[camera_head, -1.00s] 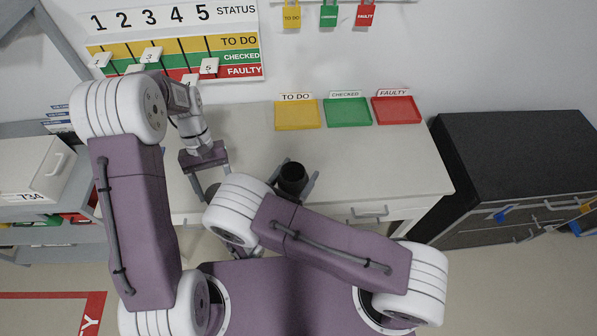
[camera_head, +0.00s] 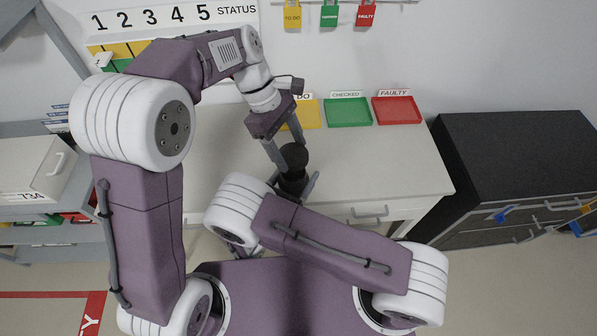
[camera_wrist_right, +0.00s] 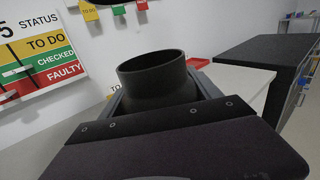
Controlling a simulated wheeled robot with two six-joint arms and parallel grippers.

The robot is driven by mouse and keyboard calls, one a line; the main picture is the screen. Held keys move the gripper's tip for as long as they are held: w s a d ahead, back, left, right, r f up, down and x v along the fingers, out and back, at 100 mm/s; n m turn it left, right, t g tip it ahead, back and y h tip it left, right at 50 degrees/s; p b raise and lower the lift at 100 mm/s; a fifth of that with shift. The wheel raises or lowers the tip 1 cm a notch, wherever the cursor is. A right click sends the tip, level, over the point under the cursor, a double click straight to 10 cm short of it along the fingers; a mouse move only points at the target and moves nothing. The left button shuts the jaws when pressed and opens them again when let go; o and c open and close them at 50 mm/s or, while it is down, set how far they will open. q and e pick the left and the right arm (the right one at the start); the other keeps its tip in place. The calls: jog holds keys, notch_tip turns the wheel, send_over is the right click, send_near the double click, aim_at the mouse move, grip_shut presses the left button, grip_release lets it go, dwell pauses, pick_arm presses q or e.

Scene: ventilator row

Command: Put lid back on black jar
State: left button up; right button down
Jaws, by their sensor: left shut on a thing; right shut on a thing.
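The black jar (camera_head: 292,186) is upright, with my right gripper (camera_head: 294,181) shut around its sides. In the right wrist view the jar (camera_wrist_right: 158,82) shows a round open rim with nothing on it. My left gripper (camera_head: 289,154) is shut on the round black lid (camera_head: 295,153). In the head view the lid overlaps the jar's mouth and hides it. In the right wrist view a dark edge at the top, likely the lid (camera_wrist_right: 112,2), hangs above and apart from the jar.
A yellow tray (camera_head: 310,121), a green tray (camera_head: 348,112) and a red tray (camera_head: 397,110) stand along the back of the white table (camera_head: 385,165). The tabletop right of the jar is clear. A dark cabinet (camera_head: 515,150) stands to the right. A status board (camera_head: 235,15) hangs behind.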

aim_at(294, 183)
pick_arm(q)
jog(key=shift+a, duration=0.1)
jog(key=shift+f, duration=2.05)
jog(key=shift+f, duration=0.85)
jog(key=shift+f, duration=0.6)
jog(key=m+g+y, duration=0.1)
jog(key=m, duration=0.2)
jog(key=shift+w, duration=0.2)
jog(key=o, duration=1.4)
jog(key=shift+s, duration=0.1)
